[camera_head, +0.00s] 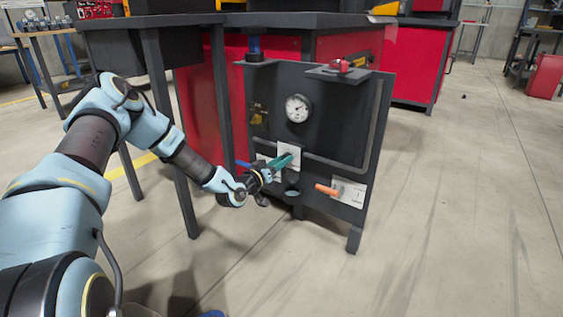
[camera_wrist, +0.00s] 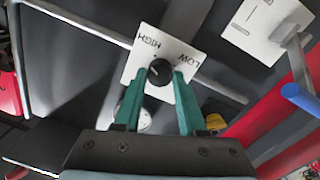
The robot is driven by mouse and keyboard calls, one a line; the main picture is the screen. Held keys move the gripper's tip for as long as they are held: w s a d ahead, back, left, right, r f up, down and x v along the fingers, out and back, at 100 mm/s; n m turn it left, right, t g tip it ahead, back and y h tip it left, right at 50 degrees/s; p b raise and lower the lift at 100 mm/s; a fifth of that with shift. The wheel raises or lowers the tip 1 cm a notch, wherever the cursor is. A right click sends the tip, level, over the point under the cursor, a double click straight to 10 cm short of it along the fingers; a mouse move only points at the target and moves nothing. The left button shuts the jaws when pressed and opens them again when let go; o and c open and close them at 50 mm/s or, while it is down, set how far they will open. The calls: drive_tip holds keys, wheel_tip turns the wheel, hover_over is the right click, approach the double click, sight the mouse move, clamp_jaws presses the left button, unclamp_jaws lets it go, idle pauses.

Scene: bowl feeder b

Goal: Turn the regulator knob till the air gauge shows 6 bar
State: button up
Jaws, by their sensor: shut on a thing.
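The black regulator knob (camera_wrist: 159,72) sits on a white plate (camera_wrist: 141,52) marked HIGH and LOW in the wrist view. The teal fingers of my gripper (camera_wrist: 162,78) are on both sides of the knob and shut on it. In the head view my gripper (camera_head: 284,160) reaches the white plate (camera_head: 290,148) from the left and hides the knob. The round white air gauge (camera_head: 298,108) is on the dark panel (camera_head: 340,125) above that plate. Its needle is too small to read. A round pale face, probably the gauge, is partly hidden by the left finger in the wrist view.
An orange handle (camera_head: 326,190) on a white plate (camera_head: 350,192) sticks out right of my gripper. A grey pipe (camera_head: 374,120) runs along the panel. A brass fitting (camera_head: 258,113) is left of the gauge, and a red knob (camera_head: 340,65) is on top. The floor at right is clear.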

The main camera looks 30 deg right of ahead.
clamp_jaws()
drive_tip(key=shift+n, duration=0.3)
drive_tip(key=shift+n+p, duration=0.6)
drive_tip(key=shift+n, duration=2.6)
drive_tip(key=shift+t, duration=0.3)
drive_tip(key=o, duration=1)
unclamp_jaws()
